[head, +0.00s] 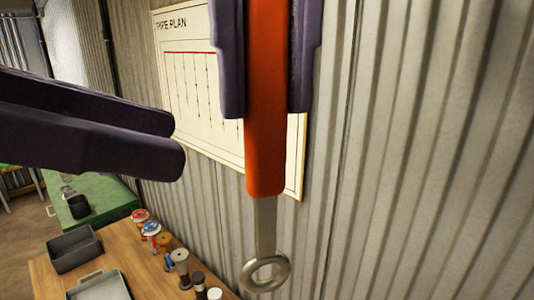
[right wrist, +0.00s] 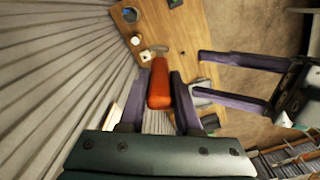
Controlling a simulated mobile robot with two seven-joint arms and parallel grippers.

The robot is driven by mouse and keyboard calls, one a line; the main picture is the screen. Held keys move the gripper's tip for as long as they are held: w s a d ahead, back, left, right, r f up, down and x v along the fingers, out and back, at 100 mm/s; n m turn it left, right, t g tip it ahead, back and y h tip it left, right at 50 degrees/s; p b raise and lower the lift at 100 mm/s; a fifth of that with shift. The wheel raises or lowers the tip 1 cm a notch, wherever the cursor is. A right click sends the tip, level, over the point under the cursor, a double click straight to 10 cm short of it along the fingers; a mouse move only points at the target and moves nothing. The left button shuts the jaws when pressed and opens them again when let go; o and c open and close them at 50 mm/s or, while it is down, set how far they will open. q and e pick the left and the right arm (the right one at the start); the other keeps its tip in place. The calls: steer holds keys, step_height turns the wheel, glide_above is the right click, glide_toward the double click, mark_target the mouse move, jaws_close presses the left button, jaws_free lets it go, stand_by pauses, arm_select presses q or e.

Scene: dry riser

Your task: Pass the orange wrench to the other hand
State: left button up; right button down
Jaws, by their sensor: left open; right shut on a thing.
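The orange wrench (head: 265,165) hangs upright in the head view, with its orange handle up and its grey metal ring end (head: 265,273) down. My right gripper (head: 266,110) comes in from the top and is shut on the handle, one dark finger on each side. The handle's top is out of frame. In the right wrist view the orange handle (right wrist: 160,90) sits between my right fingers. My left gripper (head: 178,141) is open and empty, to the left of the wrench and apart from it. Its two fingers (right wrist: 199,72) point toward the handle in the right wrist view.
A wooden bench (head: 188,252) lies below, with a dark grey bin (head: 73,252), a metal tray (head: 100,286) and several spools. A corrugated wall (head: 420,160) with a pipe plan board (head: 190,90) stands close behind the wrench. A green surface (head: 105,196) is farther back left.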

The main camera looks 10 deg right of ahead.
mark_target(286, 165)
arm_select(q)
steer(key=x, duration=1)
steer(key=shift+d+f, duration=0.1)
steer(key=c, duration=0.9)
jaws_close()
arm_select(e)
steer(key=shift+s, duration=0.1)
steer(key=c, duration=0.5)
jaws_free()
